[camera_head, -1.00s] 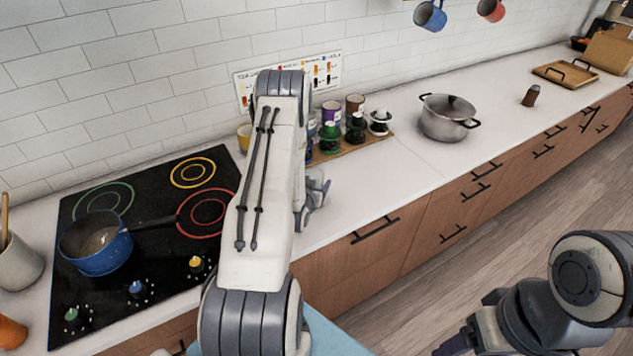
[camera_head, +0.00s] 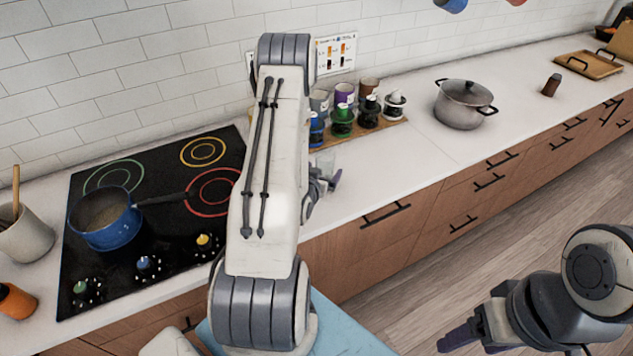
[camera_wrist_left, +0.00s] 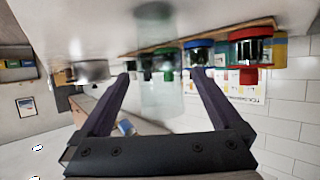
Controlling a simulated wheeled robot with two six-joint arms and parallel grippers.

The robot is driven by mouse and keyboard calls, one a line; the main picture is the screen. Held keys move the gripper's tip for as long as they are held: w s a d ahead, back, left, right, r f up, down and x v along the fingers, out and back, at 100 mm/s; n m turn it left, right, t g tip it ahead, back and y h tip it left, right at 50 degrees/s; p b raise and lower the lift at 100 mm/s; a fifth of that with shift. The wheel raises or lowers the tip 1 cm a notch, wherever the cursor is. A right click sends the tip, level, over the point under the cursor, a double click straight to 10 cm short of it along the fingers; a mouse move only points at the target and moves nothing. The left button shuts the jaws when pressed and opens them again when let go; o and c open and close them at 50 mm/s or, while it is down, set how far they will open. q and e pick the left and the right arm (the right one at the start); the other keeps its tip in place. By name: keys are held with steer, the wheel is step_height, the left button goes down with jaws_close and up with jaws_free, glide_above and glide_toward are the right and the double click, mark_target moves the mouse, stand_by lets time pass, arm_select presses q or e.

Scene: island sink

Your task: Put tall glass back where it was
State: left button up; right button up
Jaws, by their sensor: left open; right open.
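The tall glass (camera_wrist_left: 162,95) is clear and see-through. In the left wrist view it stands between the spread fingers of my left gripper (camera_wrist_left: 160,78), with a gap to each finger. In the head view the glass (camera_head: 326,163) shows only partly on the white counter, just right of my left arm and in front of the bottle rack. My left gripper (camera_head: 325,182) is open there, mostly hidden by its own arm. My right gripper (camera_head: 462,338) is at the lower right, over the floor, away from the counter.
A wooden rack (camera_head: 390,127) with several coloured bottles and cups stands behind the glass. A black stove (camera_head: 150,255) with a blue pan (camera_head: 108,225) is on the left. A lidded pot (camera_head: 464,105) stands to the right.

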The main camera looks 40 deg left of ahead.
arm_select(q)
steer(key=shift+v, duration=0.95)
steer(key=p+v, duration=0.4)
steer(key=p, duration=0.1)
steer(key=shift+s+d+r, duration=0.15)
steer(key=shift+s, duration=0.2)
steer(key=shift+s, duration=0.15)
